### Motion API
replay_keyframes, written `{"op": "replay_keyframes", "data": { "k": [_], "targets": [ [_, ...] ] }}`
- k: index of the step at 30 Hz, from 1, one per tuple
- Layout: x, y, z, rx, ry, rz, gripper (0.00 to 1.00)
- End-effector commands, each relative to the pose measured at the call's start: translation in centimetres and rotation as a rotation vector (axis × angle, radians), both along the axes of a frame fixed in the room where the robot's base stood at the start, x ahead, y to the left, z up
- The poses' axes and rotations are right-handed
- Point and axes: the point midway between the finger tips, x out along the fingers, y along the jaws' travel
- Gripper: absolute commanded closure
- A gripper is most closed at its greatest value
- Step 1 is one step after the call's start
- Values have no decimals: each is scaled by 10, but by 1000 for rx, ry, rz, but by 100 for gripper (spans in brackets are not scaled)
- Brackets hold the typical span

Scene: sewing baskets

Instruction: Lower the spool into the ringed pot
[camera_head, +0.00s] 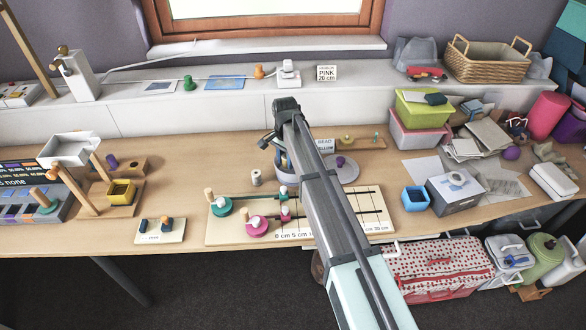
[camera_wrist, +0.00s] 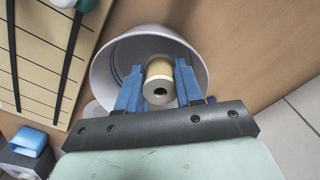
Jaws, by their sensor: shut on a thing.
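My gripper (camera_wrist: 160,70) has blue fingers shut on a spool (camera_wrist: 159,88) with tan thread and a pale end with a dark hole. In the wrist view the spool is framed by the mouth of a white pot (camera_wrist: 104,72) with thin dark blue rings on its inner wall. The spool's far end is hidden, so I cannot tell how deep it sits or whether it touches the pot. In the head view the pot (camera_head: 281,180) is mostly hidden behind my arm, and the held spool is not clearly visible.
Another small spool (camera_head: 256,178) stands left of the pot. A grey disc (camera_head: 350,174) with a purple knob lies to the right. A board with pegs and slots (camera_head: 232,235) lies in front. A blue box (camera_head: 415,198) is further right. Bare wood shows left of the pot.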

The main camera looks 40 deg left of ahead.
Motion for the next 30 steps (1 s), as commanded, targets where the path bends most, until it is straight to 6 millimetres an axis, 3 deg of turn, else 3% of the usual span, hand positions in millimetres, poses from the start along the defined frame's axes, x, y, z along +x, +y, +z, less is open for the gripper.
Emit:
{"op": "replay_keyframes", "data": {
  "k": [30],
  "targets": [
    [0,0,-13,0,0,0,93]
  ]
}}
